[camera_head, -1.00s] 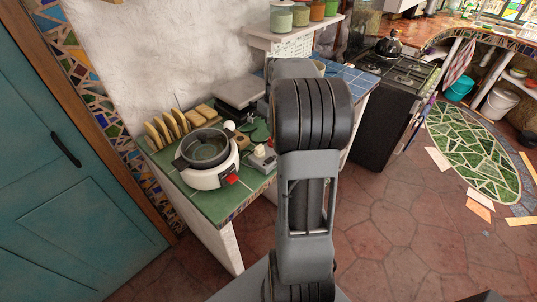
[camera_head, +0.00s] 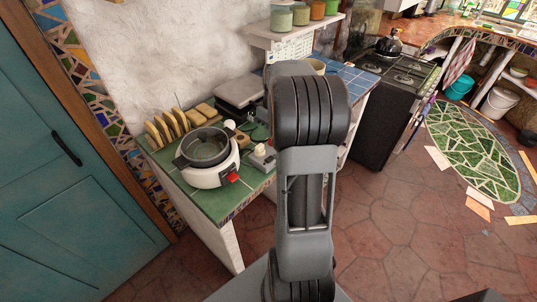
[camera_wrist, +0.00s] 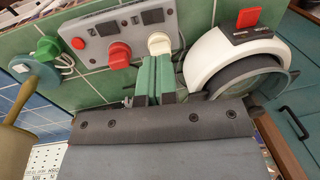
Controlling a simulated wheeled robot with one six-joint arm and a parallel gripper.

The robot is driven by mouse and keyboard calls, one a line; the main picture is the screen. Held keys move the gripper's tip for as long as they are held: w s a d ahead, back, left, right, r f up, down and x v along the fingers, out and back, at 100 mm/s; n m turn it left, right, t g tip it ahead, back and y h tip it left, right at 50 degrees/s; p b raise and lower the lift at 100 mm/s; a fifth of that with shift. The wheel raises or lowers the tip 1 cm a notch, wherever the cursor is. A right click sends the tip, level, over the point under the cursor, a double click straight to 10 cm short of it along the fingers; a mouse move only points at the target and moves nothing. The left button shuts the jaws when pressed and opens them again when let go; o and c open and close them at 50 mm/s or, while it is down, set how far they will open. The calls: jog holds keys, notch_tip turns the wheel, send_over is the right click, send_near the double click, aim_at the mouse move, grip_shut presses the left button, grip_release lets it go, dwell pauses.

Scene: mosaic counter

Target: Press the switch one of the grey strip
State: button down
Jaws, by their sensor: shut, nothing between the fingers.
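The grey strip (camera_wrist: 120,30) lies on the green tiled counter in the wrist view. It carries two dark rectangular switches, one at the left (camera_wrist: 102,26) and one at the right (camera_wrist: 153,16). A red plug (camera_wrist: 118,55) and a white plug (camera_wrist: 160,42) sit along its near side, and a small red button (camera_wrist: 78,43) is at its left end. My gripper (camera_wrist: 155,62) is shut and empty, its green fingertips just below the white plug; I cannot tell if they touch it. In the head view part of the strip (camera_head: 262,157) shows beside my arm, which hides my gripper.
A white cooker with a dark pot (camera_head: 208,160) and a red switch stands left of the strip; in the wrist view the cooker (camera_wrist: 210,55) is close right of my fingers. A green plug with a cord (camera_wrist: 47,48) lies left of the strip. A toast rack (camera_head: 165,130) stands behind.

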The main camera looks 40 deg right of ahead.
aim_at(268, 160)
jog(key=f, duration=0.3)
jog(key=a+f+p, duration=0.1)
jog(key=f, duration=0.6)
jog(key=shift+s+a+f+p, duration=0.15)
jog(key=shift+f+p, duration=0.1)
jog(key=shift+p, duration=0.1)
